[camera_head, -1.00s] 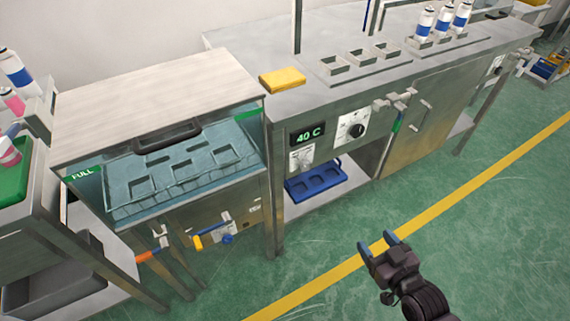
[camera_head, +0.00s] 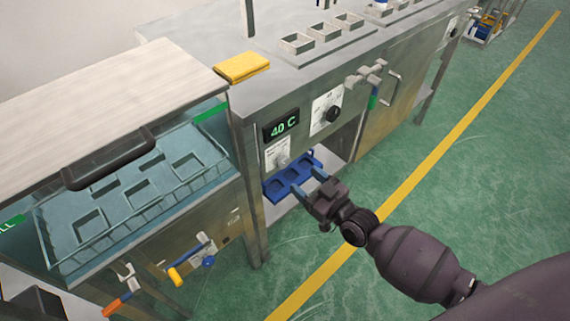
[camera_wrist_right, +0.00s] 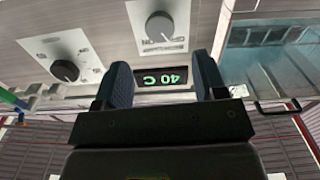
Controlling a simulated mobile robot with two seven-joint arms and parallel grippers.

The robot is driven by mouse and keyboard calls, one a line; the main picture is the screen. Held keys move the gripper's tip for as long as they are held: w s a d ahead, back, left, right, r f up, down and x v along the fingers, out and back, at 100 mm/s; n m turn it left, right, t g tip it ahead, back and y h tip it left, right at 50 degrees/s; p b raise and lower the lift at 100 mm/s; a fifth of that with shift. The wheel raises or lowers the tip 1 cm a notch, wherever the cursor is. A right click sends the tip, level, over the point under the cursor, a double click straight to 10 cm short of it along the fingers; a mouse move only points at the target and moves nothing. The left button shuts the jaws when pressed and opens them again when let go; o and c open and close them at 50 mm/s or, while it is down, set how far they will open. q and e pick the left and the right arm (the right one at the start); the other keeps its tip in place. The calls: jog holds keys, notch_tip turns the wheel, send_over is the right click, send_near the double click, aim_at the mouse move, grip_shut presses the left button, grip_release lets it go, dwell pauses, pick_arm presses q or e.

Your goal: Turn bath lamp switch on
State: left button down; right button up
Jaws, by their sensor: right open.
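My right gripper (camera_head: 307,182) is open and empty, in front of the steel cabinet (camera_head: 375,130), its two blue fingers apart. In the head view a small plate with a knob (camera_head: 278,153) sits below the green 40 C display (camera_head: 281,129). A larger plate with a black dial (camera_head: 332,113) is to its right. In the wrist view, which is upside down, the small plate's knob (camera_wrist_right: 160,27) shows beyond the fingers, and the larger dial (camera_wrist_right: 65,70) is at left. Neither knob is touched. Labels are too small to read, so I cannot tell which is the lamp switch. My left gripper is not in view.
The glass water bath (camera_head: 120,205) with its black-handled lid stands at left. Yellow- and orange-handled valves (camera_head: 174,276) stick out below it. A blue tray (camera_head: 275,190) lies on the shelf behind my fingers. A yellow cloth (camera_head: 242,67) lies on top.

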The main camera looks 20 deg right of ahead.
aim_at(285, 164)
jog(key=x, duration=0.3)
jog(key=b+x, duration=0.1)
jog(key=x, duration=0.2)
jog(key=shift+w+f, duration=0.2)
jog(key=shift+w+a+r, duration=0.1)
jog(key=shift+w+a, duration=0.15)
jog(key=shift+w, duration=0.4)
jog(key=c, duration=0.9)
